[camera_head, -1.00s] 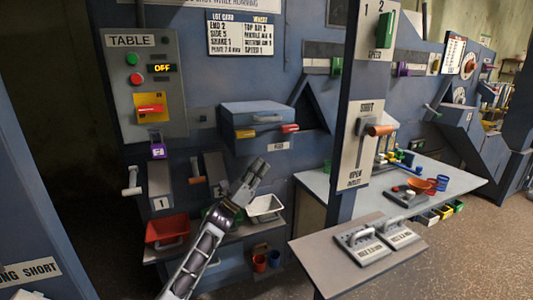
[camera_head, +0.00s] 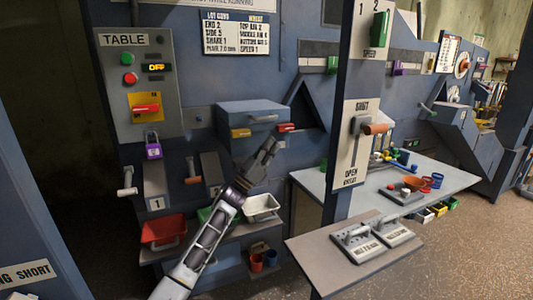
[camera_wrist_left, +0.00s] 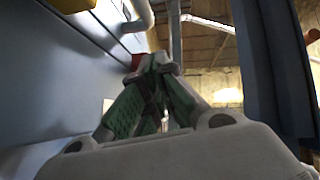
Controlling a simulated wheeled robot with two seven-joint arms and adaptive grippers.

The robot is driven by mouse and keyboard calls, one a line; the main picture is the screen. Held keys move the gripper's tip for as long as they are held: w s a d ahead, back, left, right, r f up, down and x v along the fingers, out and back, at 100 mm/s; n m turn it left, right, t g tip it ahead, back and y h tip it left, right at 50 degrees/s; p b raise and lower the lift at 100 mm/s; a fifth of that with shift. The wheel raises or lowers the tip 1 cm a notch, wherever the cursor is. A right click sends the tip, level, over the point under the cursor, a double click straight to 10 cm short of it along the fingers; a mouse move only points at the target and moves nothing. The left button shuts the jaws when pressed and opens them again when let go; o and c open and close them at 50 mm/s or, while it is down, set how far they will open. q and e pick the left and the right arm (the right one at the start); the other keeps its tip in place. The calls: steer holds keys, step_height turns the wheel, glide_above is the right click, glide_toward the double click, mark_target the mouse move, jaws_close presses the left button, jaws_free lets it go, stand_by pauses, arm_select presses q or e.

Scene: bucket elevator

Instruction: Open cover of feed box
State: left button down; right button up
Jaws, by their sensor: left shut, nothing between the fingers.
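The feed box appears to be the blue-grey box (camera_head: 252,134) on the machine wall, with its cover (camera_head: 240,107) lying flat and shut on top. A grey bar handle (camera_head: 263,118) is on the cover's front. A yellow latch (camera_head: 241,132) and a red latch (camera_head: 287,127) sit at the front's left and right. My left gripper (camera_head: 269,145) is shut and empty, its tips pointing up at the box's lower front right, just below the red latch. I cannot tell whether it touches. The left wrist view shows its closed fingers (camera_wrist_left: 156,62). My right gripper is out of view.
A grey post with a shut/open lever (camera_head: 375,128) stands right of the box. Below the box are a red tray (camera_head: 163,229) and a white tray (camera_head: 262,205). A side table (camera_head: 340,182) is on the right. A control panel labelled TABLE (camera_head: 115,75) is on the left.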

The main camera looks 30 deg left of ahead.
arm_select(q)
steer(key=shift+w+a+r, duration=0.1)
steer(key=shift+w+r, duration=0.1)
steer(key=shift+r, duration=0.55)
steer(key=shift+w+d+r, duration=0.1)
steer(key=shift+w+r, duration=0.1)
steer(key=shift+r, duration=0.6)
steer(key=shift+w+a+r, duration=0.1)
steer(key=shift+w+r, duration=0.1)
steer(key=shift+r, duration=0.55)
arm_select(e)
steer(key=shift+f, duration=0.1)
arm_select(q)
steer(key=shift+r+n, duration=0.15)
steer(key=shift+n, duration=0.15)
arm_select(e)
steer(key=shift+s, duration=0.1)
arm_select(q)
steer(key=shift+r+t+y+p, duration=0.1)
steer(key=shift+t+y+p, duration=0.2)
steer(key=shift+y+p, duration=0.1)
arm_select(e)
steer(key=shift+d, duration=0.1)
